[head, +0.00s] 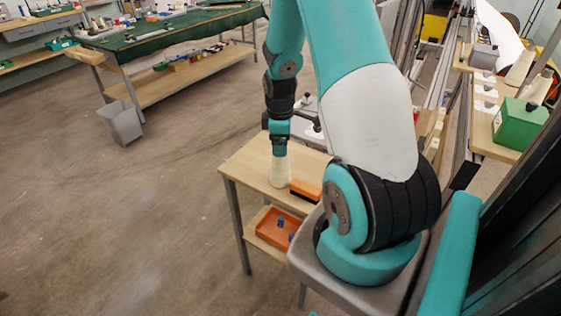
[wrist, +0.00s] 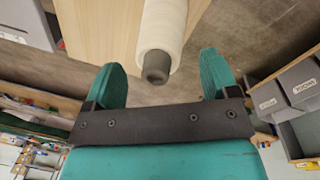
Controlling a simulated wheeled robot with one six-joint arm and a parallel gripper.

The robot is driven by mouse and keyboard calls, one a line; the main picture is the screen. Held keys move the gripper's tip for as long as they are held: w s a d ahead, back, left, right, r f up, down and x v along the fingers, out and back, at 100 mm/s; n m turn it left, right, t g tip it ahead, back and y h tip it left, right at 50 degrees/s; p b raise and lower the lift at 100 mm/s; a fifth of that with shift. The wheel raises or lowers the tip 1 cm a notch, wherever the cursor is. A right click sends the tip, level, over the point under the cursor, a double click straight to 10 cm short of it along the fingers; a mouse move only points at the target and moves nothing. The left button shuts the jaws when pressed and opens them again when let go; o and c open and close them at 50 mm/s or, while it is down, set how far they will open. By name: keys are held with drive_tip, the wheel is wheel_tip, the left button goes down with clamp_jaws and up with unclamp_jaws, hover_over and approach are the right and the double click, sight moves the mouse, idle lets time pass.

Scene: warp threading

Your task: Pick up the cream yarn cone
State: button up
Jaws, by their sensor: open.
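The cream yarn cone (head: 280,174) stands upright on a small wooden table (head: 245,164). My gripper (head: 279,148) is directly above it, pointing down, with its end close to the cone's top. In the wrist view, the cream cone (wrist: 163,28) shows its dark grey tip between the two teal fingers of my gripper (wrist: 161,60). The fingers are spread, with a gap on each side of the tip. The cone's lower part runs out of the top of the wrist view.
An orange and black block (head: 306,190) lies right beside the cone. An orange tray (head: 268,236) with blue items sits on the lower shelf. A grey bin (head: 121,123) and a green-topped bench (head: 170,35) stand at the left. The floor between is clear.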

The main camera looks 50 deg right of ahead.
sight(280, 162)
wheel_tip(280, 162, down, 3)
drive_tip(key=shift+w+d, duration=0.1)
drive_tip(key=shift+d, duration=0.05)
drive_tip(key=shift+c, duration=0.4)
drive_tip(key=c, duration=1.3)
drive_tip(key=shift+r, duration=0.1)
drive_tip(key=shift+c, duration=0.2)
